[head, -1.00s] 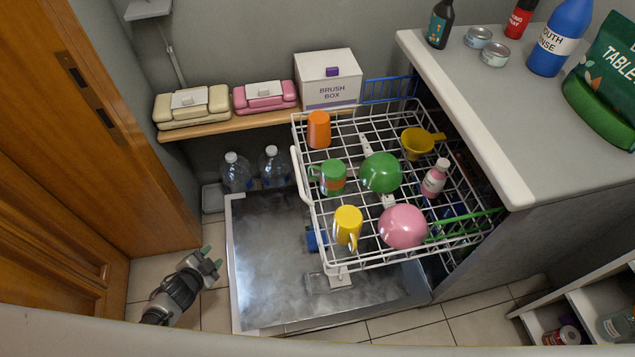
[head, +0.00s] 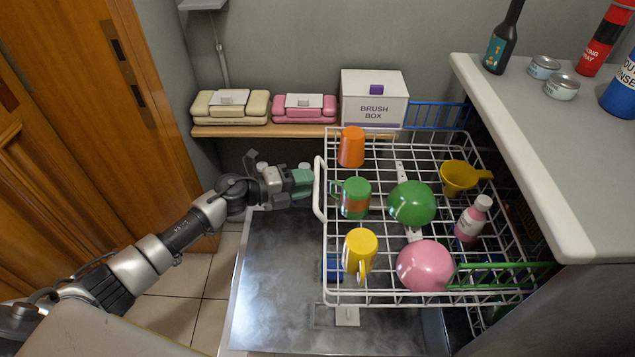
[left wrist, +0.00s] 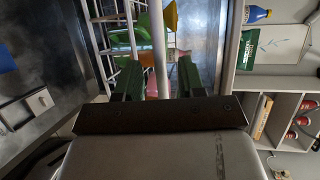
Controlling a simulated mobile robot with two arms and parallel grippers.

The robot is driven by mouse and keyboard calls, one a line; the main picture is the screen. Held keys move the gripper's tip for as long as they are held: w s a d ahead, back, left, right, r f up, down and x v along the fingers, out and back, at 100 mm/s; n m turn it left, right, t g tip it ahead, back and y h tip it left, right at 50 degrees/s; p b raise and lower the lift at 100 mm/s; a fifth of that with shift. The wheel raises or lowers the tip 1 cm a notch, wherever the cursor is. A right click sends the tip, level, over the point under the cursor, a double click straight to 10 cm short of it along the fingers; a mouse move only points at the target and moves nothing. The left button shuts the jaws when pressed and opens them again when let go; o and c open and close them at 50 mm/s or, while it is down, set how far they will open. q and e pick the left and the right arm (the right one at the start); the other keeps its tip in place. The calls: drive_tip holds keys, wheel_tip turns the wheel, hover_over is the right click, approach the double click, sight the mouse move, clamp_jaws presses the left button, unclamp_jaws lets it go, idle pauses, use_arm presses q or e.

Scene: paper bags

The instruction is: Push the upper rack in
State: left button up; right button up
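The upper rack (head: 440,300) is a white wire basket, pulled out over the lowered door. It holds an orange cup (head: 351,147), a green mug (head: 356,198), a yellow mug (head: 360,250), a green bowl (head: 412,203), a pink bowl (head: 425,266), a yellow scoop-like cup (head: 458,177) and a pink bottle (head: 472,219). My left gripper (head: 303,184) is at the white front handle (head: 319,200). In the left wrist view, the gripper (left wrist: 160,80) has its fingers apart, with a white bar (left wrist: 158,40) between them; contact is unclear. My right gripper is not in view.
The lowered metal door (head: 275,290) lies under the rack. A shelf (head: 220,131) behind holds a cream case (head: 228,107), a pink case (head: 304,108) and a brush box (head: 373,98). A counter (head: 530,150) stands at right; wooden doors (head: 60,130) stand at left.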

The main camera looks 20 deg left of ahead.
use_arm(q)
drive_tip(key=shift+x, duration=1.75)
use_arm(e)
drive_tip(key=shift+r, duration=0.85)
use_arm(q)
clamp_jaws()
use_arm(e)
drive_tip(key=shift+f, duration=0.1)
